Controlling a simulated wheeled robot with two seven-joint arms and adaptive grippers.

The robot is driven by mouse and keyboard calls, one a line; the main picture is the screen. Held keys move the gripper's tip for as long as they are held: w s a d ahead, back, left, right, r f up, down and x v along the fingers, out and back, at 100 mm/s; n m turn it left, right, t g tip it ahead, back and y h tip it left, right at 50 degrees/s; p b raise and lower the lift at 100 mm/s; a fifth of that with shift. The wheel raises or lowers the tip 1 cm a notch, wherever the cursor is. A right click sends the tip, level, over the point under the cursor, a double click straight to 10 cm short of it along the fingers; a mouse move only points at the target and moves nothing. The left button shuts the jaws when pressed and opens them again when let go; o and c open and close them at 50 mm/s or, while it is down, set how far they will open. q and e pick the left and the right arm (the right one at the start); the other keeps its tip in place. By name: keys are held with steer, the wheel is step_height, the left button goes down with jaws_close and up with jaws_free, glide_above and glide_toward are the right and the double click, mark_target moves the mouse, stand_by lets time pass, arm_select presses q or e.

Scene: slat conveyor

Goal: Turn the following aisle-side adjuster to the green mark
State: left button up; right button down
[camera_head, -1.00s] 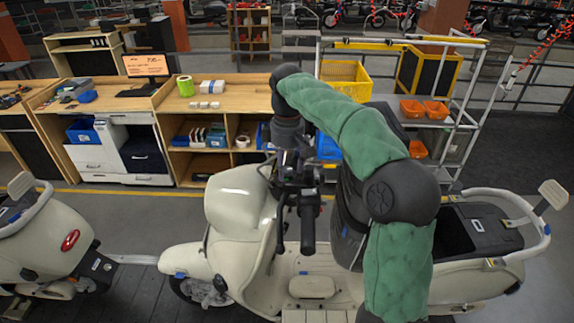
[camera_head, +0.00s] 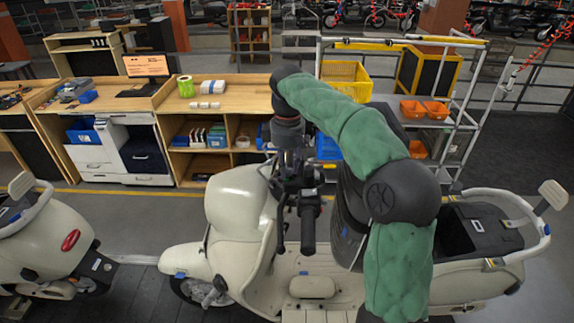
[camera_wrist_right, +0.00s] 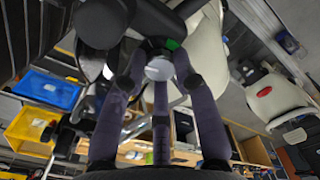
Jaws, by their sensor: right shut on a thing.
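A cream scooter (camera_head: 237,205) stands on the slat conveyor in the middle of the head view, with its dark handlebar grip (camera_head: 308,230) pointing toward me. My right gripper (camera_head: 292,172) is at the handlebar, below the end of my green-sleeved arm. In the right wrist view, the fingers of my right gripper (camera_wrist_right: 158,80) are closed around a pale round knob (camera_wrist_right: 159,68), the adjuster. A small green mark (camera_wrist_right: 172,44) shows just beyond the knob on a dark part. I cannot tell whether the knob lines up with it. My left gripper is out of view.
A second cream scooter (camera_head: 50,238) stands at the left. Behind the conveyor are a wooden workbench (camera_head: 232,94) and a metal trolley with orange bins (camera_head: 436,109) and a yellow crate (camera_head: 347,80). Open floor (camera_head: 120,202) lies between the conveyor and bench.

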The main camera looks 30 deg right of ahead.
steer(key=shift+m, duration=0.3)
steer(key=m+p, duration=0.2)
steer(key=m, duration=0.1)
steer(key=m+p, duration=0.1)
steer(key=m, duration=0.4)
steer(key=shift+m, duration=0.4)
steer(key=m, duration=0.5)
steer(key=shift+f+m+p, duration=0.15)
steer(key=shift+m+p, duration=0.15)
steer(key=shift+p, duration=0.1)
steer(key=m, duration=0.5)
steer(key=shift+a+m, duration=0.1)
steer(key=shift+m, duration=0.2)
steer(key=c, duration=1)
jaws_free()
steer(key=shift+o, duration=0.2)
